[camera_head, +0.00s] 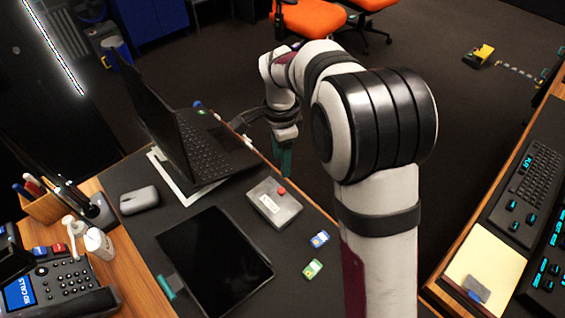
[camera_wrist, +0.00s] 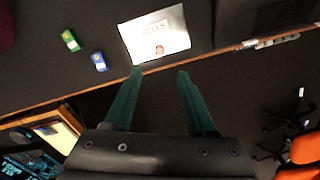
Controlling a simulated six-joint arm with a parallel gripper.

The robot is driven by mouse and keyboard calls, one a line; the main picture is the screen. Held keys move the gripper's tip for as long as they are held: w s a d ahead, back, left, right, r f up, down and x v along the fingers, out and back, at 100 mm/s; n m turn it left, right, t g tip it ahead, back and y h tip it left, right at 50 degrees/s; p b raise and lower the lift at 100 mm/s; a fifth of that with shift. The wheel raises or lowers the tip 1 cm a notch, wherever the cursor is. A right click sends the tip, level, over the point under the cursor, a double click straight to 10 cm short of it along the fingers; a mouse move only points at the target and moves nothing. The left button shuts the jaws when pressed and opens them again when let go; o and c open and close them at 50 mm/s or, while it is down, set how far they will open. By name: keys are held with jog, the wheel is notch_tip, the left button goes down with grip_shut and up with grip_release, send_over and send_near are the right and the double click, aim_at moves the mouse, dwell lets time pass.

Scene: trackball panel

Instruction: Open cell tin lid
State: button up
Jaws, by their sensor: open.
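The cell tin (camera_head: 274,207) is a flat grey box with a white label and a small red knob (camera_head: 282,191). It lies on the dark desk mat, and its lid looks shut. In the wrist view the tin (camera_wrist: 155,30) is just beyond the fingertips, with its knob (camera_wrist: 159,50) near the side facing them. My gripper (camera_head: 284,158) is above the desk's far edge, behind the tin and apart from it. In the wrist view the two teal fingers (camera_wrist: 160,73) are spread with nothing between them.
A blue cell (camera_head: 319,239) and a green cell (camera_head: 312,268) lie right of the tin. An open laptop (camera_head: 205,145) stands to the left, with a mouse (camera_head: 139,200) beside it. A dark tablet (camera_head: 215,262) lies in front. Bare mat surrounds the tin.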

aim_at(282, 190)
notch_tip(282, 190, down, 11)
jog(key=shift+f, duration=0.2)
grip_shut()
dwell(1.3)
